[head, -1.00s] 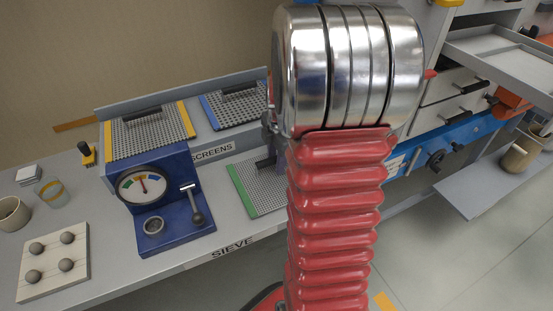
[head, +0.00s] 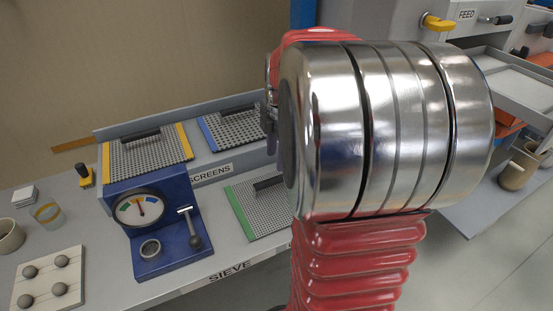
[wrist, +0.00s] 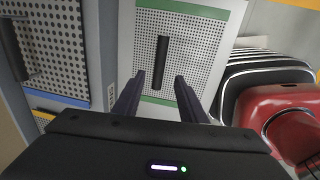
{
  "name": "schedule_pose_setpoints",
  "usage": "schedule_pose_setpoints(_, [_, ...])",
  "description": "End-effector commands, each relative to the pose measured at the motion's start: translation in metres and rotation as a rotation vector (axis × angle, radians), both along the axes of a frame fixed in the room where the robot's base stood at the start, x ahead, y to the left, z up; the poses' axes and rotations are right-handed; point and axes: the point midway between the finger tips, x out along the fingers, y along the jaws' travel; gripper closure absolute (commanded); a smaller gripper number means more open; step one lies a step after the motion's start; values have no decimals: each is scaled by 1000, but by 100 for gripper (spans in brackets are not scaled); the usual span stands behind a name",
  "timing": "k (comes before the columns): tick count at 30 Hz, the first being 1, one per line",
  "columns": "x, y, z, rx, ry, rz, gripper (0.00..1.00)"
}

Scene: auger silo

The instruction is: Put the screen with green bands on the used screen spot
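The screen with green bands (head: 268,208) lies flat on the bench, a perforated grey plate with a dark bar handle. In the wrist view the same screen (wrist: 200,50) shows a green band at each end. My gripper (wrist: 159,80) is open and empty. Its two dark fingers point toward the screen, with the handle (wrist: 161,62) beyond and between their tips. The fingers look apart from the handle. In the head view my arm hides part of the gripper and the screen's right side. I cannot tell which place is the used screen spot.
A blue-banded screen (head: 236,128) lies in the rack behind the SCREENS label (head: 211,174). A block with grey balls (head: 48,280), a cup and a jar stand at left.

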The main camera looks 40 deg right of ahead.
Motion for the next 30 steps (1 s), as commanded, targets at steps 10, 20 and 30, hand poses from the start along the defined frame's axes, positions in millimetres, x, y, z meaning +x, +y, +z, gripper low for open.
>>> schedule_pose_setpoints(10, [0,0,0,0,0,-1,62])
schedule_pose_setpoints(20, [0,1,0,-1,-2,-6,62])
schedule_pose_setpoints(30, [-3,62,24,11,-67,-208,62])
